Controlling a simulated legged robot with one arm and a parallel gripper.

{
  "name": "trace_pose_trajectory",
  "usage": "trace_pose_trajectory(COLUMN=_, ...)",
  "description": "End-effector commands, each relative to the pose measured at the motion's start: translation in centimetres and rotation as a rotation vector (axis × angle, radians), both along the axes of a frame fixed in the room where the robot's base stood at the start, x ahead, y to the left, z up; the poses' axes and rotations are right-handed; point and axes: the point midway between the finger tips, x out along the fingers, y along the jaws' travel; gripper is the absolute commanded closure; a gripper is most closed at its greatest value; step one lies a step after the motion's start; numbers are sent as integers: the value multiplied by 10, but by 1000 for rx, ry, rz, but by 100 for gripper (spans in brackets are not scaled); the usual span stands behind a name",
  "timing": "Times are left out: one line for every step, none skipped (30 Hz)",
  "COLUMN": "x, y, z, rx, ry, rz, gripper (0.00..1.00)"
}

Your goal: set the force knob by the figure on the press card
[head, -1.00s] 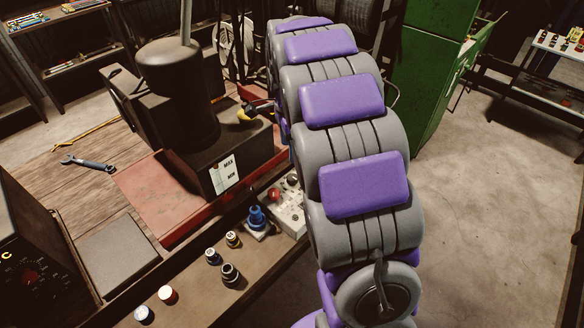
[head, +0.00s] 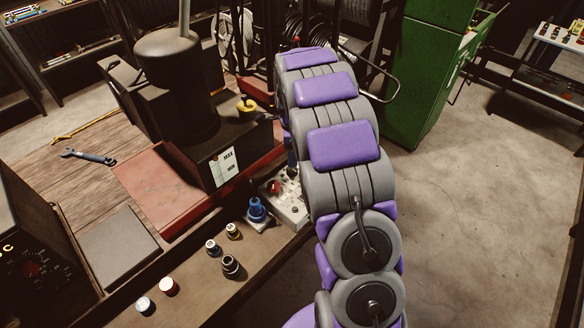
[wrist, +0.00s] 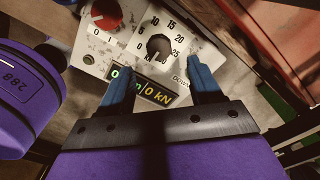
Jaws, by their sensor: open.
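In the wrist view the black force knob (wrist: 160,47) sits on a pale, stained panel (wrist: 72,52), with a dial scale around it; 10, 15, 20 and 25 are readable. Beside it is a display (wrist: 143,88) with "0 kN" at its right; its left part is partly hidden by a finger. My gripper (wrist: 158,64) is open, its two blue fingers on either side of the knob in the picture, apart from it; the height gap is unclear. In the head view the panel (head: 289,212) shows left of my arm.
A red knob (wrist: 106,14) is close beside the force knob. A blue fitting (head: 257,210) and several small capped parts stand on the bench left of the panel. The dark press (head: 185,85) stands behind, with a MAX/MIN label (head: 224,165).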

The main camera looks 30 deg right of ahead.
Motion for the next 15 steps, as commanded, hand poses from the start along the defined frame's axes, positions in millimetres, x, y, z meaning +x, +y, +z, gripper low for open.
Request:
trace_pose_trajectory(x=-1, y=1, z=-13, rx=1, ry=5, rz=0, gripper=35)
trace_pose_trajectory(x=-2, y=1, z=-19, rx=2, ry=6, rz=0, gripper=35)
trace_pose_trajectory(x=-2, y=1, z=-26, rx=2, ry=8, rz=1, gripper=35)
trace_pose_trajectory(x=-2, y=1, z=-32, rx=2, ry=8, rz=1, gripper=35)
trace_pose_trajectory(x=-1, y=1, z=-37, rx=2, ry=7, rz=1, gripper=35)
trace_pose_trajectory(x=-1, y=1, z=-43, rx=1, ry=5, rz=1, gripper=35)
trace_pose_trajectory(x=-1, y=1, z=-47, rx=2, ry=4, rz=1, gripper=35)
trace_pose_trajectory(x=-1, y=1, z=-51, rx=2, ry=4, rz=1, gripper=35)
trace_pose_trajectory(x=-1, y=1, z=-55, rx=2, ry=4, rz=1, gripper=35)
trace_pose_trajectory(x=-1, y=1, z=-58, rx=2, ry=4, rz=1, gripper=35)
trace_pose_trajectory(x=-1, y=1, z=-60, rx=2, ry=4, rz=1, gripper=35)
trace_pose_trajectory(x=-1, y=1, z=-63, rx=1, ry=3, rz=1, gripper=35)
trace_pose_trajectory(x=-1, y=1, z=-65, rx=1, ry=3, rz=1, gripper=35)
trace_pose_trajectory(x=-1, y=1, z=-66, rx=1, ry=3, rz=1, gripper=35)
trace_pose_trajectory(x=-1, y=1, z=-67, rx=1, ry=2, rz=1, gripper=35)
